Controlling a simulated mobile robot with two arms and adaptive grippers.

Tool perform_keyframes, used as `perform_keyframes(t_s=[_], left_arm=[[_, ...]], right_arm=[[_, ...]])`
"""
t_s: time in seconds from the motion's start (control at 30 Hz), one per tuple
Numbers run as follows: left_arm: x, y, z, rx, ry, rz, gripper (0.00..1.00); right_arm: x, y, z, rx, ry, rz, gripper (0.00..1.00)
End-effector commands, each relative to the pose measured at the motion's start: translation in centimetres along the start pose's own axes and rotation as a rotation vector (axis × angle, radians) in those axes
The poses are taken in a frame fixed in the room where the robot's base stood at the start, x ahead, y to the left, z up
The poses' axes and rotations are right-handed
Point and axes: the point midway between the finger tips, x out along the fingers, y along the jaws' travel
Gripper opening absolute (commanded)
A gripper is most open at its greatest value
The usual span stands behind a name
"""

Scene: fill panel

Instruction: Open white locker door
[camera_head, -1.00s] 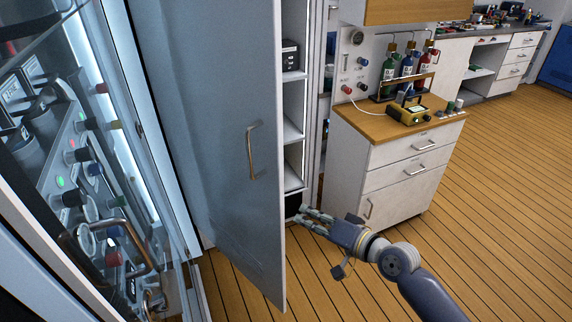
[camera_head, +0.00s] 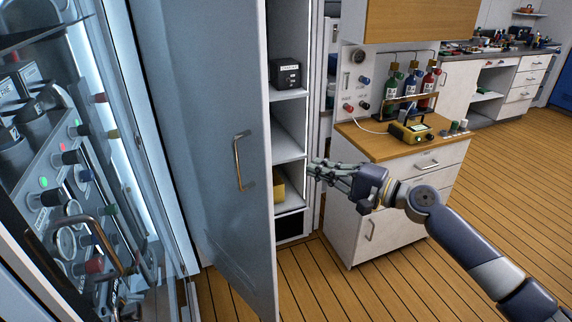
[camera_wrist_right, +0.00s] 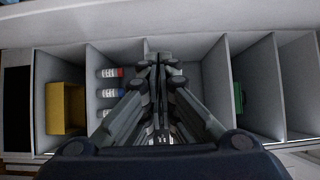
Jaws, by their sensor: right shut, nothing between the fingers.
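The white locker door (camera_head: 205,120) stands ajar in the head view, with a metal handle (camera_head: 240,162) on its outer face. Behind its right edge, the locker's shelves (camera_head: 289,148) show. My right gripper (camera_head: 314,170) is shut and empty, just right of the door's edge, in front of the locker opening. In the right wrist view the shut fingers (camera_wrist_right: 158,72) point at the shelves. It does not touch the handle. I cannot tell whether it touches the door's inner side. My left gripper is not in view.
The locker holds a black box (camera_head: 285,74) and a yellow box (camera_head: 279,186). A drawer cabinet (camera_head: 385,200) with bottles (camera_head: 409,92) and a yellow meter (camera_head: 411,132) stands right. A glass-fronted panel (camera_head: 70,150) is at left. Wooden floor is clear at right.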

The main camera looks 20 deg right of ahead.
Motion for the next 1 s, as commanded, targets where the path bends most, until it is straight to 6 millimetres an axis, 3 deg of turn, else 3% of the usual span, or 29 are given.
perform_keyframes(t_s=[0.37,0.63,1.0], left_arm=[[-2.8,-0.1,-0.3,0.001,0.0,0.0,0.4],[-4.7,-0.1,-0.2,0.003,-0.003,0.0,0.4],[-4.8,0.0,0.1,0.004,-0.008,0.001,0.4]], right_arm=[[7.0,-0.5,0.0,0.0,0.0,-0.002,0.0],[7.7,-0.1,3.4,0.001,-0.002,0.002,0.0],[7.8,0.1,3.9,0.0,0.0,0.001,0.0]])
